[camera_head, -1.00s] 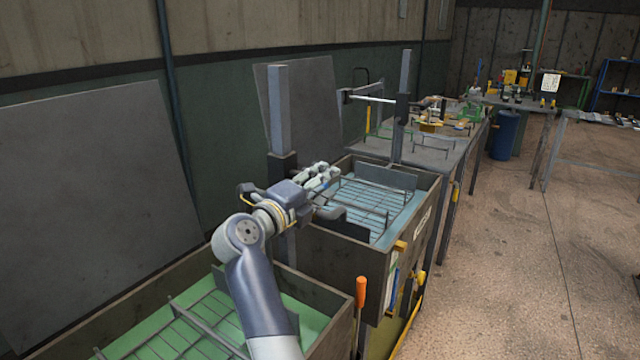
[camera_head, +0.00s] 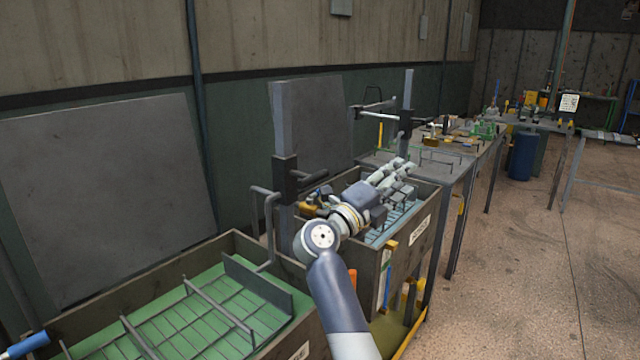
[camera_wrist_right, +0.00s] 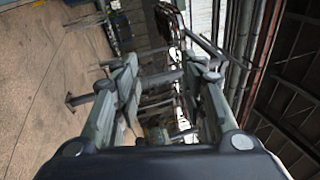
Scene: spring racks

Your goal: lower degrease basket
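A wire basket (camera_head: 185,320) with a dark end plate (camera_head: 262,285) sits at the green liquid in the near tank (camera_head: 330,318). A bent bar (camera_head: 264,212) rises from the end plate beside a grey post with a dark sliding block (camera_head: 288,180). A second basket (camera_head: 397,218) lies in the far tank (camera_head: 425,208) of pale blue liquid, partly hidden by my arm. The tank labels are too small to read, so I cannot tell which is the degrease one. My right gripper (camera_head: 402,172) is over the far tank; its fingers are apart in the right wrist view (camera_wrist_right: 168,88). My left gripper is out of view.
A second post (camera_head: 406,110) with a crossbar (camera_head: 379,116) stands behind the far tank. A workbench (camera_head: 460,152) with several racks and tools runs beyond it. A blue handle (camera_head: 27,344) shows at lower left. The floor at right is open.

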